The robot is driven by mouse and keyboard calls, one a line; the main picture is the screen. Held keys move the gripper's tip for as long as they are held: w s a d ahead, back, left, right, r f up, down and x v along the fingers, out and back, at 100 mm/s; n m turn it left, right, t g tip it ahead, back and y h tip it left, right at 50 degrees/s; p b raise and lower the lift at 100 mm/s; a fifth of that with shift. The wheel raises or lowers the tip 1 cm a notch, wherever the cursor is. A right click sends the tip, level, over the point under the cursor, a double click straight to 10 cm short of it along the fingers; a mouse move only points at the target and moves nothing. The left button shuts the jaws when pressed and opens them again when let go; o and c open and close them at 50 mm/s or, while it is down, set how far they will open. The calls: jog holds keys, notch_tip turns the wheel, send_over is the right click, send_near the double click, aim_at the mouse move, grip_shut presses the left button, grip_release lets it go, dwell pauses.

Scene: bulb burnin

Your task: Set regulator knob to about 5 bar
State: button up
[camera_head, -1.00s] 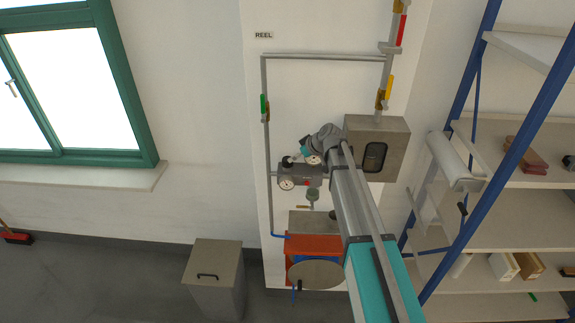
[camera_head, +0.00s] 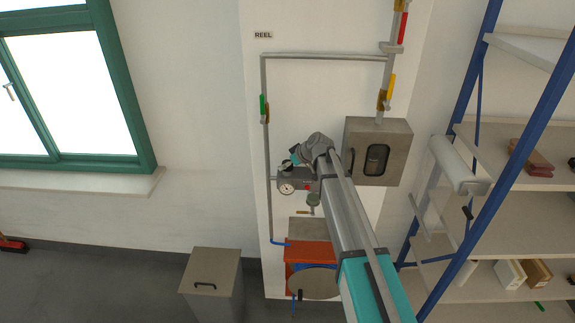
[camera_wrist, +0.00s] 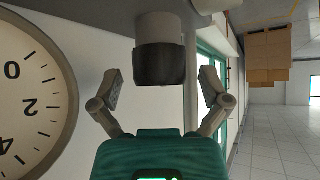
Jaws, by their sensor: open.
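The regulator (camera_head: 300,180) is a grey block on the pipe panel, with a small round white gauge (camera_head: 287,189) at its lower left. The regulator knob is a dark cylinder on a pale collar; in the wrist view the knob (camera_wrist: 160,64) sits at top centre. My gripper (camera_wrist: 160,88) is open, one finger on each side below the knob, with gaps visible and nothing held. In the head view my gripper (camera_head: 291,160) is at the regulator's top left. A large gauge face (camera_wrist: 35,105) at the wrist view's left shows 0, 2 and 4; I see no needle there.
A grey box with a dark window (camera_head: 378,155) is right of my arm. Pipes with coloured valve handles frame the panel. An orange hose reel unit (camera_head: 310,247) and a grey bin (camera_head: 213,275) are below. Blue-framed shelves (camera_head: 490,150) stand at right.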

jog(key=shift+c, duration=0.3)
jog(key=c, duration=1.1)
jog(key=shift+m, duration=0.3)
jog(key=shift+s+m+t+h, duration=0.1)
jog(key=shift+m+t+h, duration=0.8)
jog(key=shift+m, duration=0.4)
jog(key=shift+m+t+h, duration=0.8)
jog(key=shift+m+h, duration=0.2)
jog(key=shift+m, duration=0.6)
